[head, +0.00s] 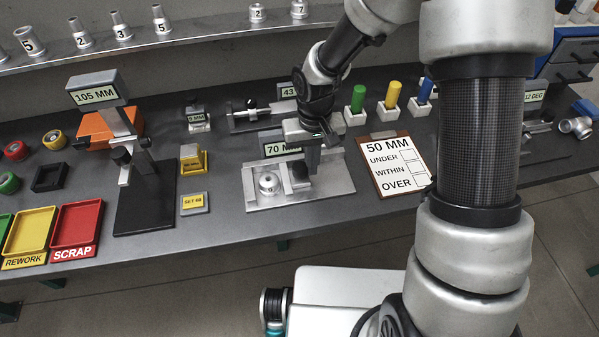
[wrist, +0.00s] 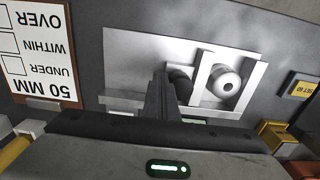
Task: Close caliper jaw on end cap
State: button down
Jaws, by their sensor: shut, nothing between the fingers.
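The caliper fixture (head: 325,190) is a silver plate on the bench, with a 70 MM display (head: 283,149) at its back. The end cap (head: 269,183), a round metal piece with a small knob, sits at its left part; the wrist view shows it (wrist: 224,82) inside a light metal frame. The caliper jaw with a dark knob (wrist: 180,82) stands beside the cap. My gripper (head: 312,170) is over the fixture, just right of the dark knob. In the wrist view its shut fingers (wrist: 163,98) appear beside the knob; whether they touch it I cannot tell.
A clipboard (head: 398,165) marked 50 MM lies right of the fixture, with green, yellow and blue plugs behind it. A height gauge (head: 147,203) stands to the left, beyond small yellow and grey blocks. The yellow REWORK tray (head: 30,231) and red SCRAP tray (head: 77,225) are further left.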

jog(key=shift+s+a, duration=0.2)
jog(key=shift+a, duration=0.6)
dwell(0.9)
jog(key=shift+w+d, duration=0.2)
jog(key=shift+d, duration=0.55)
notch_tip(320, 180, up, 7)
jog(key=p, duration=0.5)
dwell(0.5)
